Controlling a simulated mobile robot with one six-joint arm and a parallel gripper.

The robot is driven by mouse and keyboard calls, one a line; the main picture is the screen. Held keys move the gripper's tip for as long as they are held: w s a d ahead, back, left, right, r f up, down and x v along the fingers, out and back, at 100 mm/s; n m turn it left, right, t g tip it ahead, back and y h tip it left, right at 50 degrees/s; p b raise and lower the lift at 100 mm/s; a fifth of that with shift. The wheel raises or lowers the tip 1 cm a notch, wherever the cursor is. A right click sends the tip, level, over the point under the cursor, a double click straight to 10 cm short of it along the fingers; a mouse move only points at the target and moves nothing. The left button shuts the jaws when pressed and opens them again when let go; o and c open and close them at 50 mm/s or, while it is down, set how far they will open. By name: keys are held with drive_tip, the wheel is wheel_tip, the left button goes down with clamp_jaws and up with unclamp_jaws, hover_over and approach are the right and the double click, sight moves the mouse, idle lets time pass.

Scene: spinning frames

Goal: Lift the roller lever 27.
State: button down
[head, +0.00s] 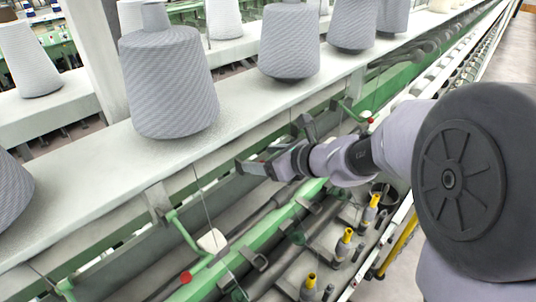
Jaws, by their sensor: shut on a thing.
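My gripper (262,167) is dark grey and reaches in from the right, over the green rail below the white shelf. It is shut on a roller lever, which is mostly hidden behind the fingers and wrist. A bright green piece (314,188) shows just under the wrist; I cannot tell whether it is part of that lever. Another green roller lever (187,238) with a white roller and a red knob (185,277) is to the lower left. A further lever with a red knob (370,120) is to the upper right. No lever number is readable.
Large grey yarn cones (168,82) stand on the white shelf (95,170) above the levers. Several yellow-topped spindles (344,243) stand below my gripper. A green rail (270,232) runs diagonally along the frame. Open floor (513,50) shows at the upper right.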

drive_tip(key=shift+w+a+r, duration=0.3)
drive_tip(key=shift+w+r, duration=0.05)
drive_tip(key=shift+r, duration=0.1)
idle(0.3)
drive_tip(key=shift+c, duration=1.9)
unclamp_jaws()
drive_tip(key=shift+a, duration=0.1)
drive_tip(key=shift+o, duration=0.9)
drive_tip(key=shift+w, duration=0.15)
drive_tip(key=p+v, duration=0.1)
drive_tip(key=v, duration=1.6)
drive_tip(key=shift+s, duration=0.2)
